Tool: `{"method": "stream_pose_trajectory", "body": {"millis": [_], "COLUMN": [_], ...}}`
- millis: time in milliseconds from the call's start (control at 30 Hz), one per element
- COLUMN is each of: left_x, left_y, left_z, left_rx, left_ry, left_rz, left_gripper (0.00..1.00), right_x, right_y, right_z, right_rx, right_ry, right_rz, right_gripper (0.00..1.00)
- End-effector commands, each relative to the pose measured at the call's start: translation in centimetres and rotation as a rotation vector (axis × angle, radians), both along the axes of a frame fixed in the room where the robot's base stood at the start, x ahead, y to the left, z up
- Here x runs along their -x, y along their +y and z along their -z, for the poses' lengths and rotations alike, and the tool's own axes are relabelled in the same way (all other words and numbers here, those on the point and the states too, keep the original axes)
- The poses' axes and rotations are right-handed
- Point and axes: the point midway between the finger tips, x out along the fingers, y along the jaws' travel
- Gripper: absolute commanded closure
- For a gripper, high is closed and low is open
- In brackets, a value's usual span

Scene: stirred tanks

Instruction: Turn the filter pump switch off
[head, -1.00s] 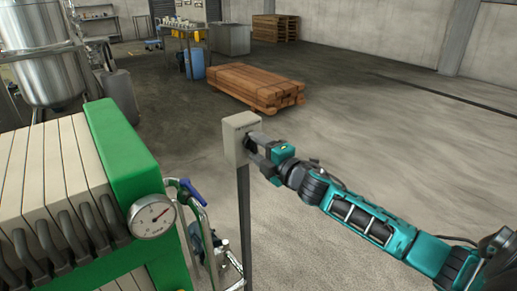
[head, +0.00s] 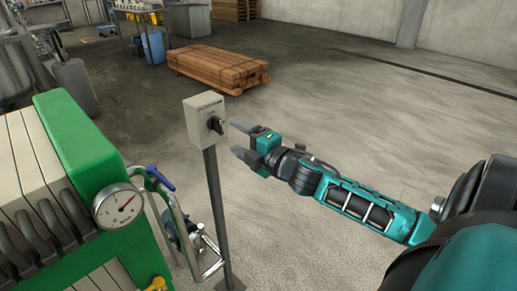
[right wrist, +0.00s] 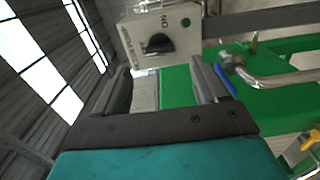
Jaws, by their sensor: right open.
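The filter pump switch is a black rotary knob (head: 215,125) on a pale grey box (head: 203,110) on top of a dark post. In the right wrist view the knob (right wrist: 158,43) shows beyond the fingers, with the label "ON" near it and a small green dot on the box face. My right gripper (head: 240,139) is open and empty, just right of the knob and apart from it. In the right wrist view its two fingers (right wrist: 163,88) stand apart with the box ahead of them. My left gripper is not in view.
A green filter press (head: 85,140) with a pressure gauge (head: 117,205) stands to the left. A pipe with a blue-handled valve (head: 160,178) lies between it and the post. A timber stack (head: 218,70) lies behind. The floor at right is clear.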

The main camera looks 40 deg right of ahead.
Motion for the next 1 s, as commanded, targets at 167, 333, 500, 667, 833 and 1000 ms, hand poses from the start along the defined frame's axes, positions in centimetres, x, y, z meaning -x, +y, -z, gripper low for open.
{"method": "stream_pose_trajectory", "body": {"millis": [167,333,500,667,833,1000], "left_x": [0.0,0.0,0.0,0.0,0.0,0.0], "left_y": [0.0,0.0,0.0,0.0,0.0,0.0], "left_z": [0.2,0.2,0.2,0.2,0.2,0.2], "left_rx": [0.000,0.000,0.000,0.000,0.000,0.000], "left_ry": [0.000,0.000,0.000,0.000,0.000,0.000], "left_rz": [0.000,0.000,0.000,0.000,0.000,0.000], "left_gripper": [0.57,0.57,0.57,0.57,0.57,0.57], "right_x": [2.8,4.8,5.9,6.3,6.3,6.3], "right_y": [-0.2,-0.3,-0.4,-0.5,-0.5,-0.5], "right_z": [0.1,0.1,0.0,-0.1,-0.1,-0.1], "right_rx": [-0.002,-0.003,-0.001,0.000,0.000,0.000], "right_ry": [0.003,0.002,0.000,-0.001,-0.001,-0.001], "right_rz": [-0.001,0.000,-0.001,0.000,0.000,0.000], "right_gripper": [0.28,0.28,0.28,0.28,0.28,0.28]}}
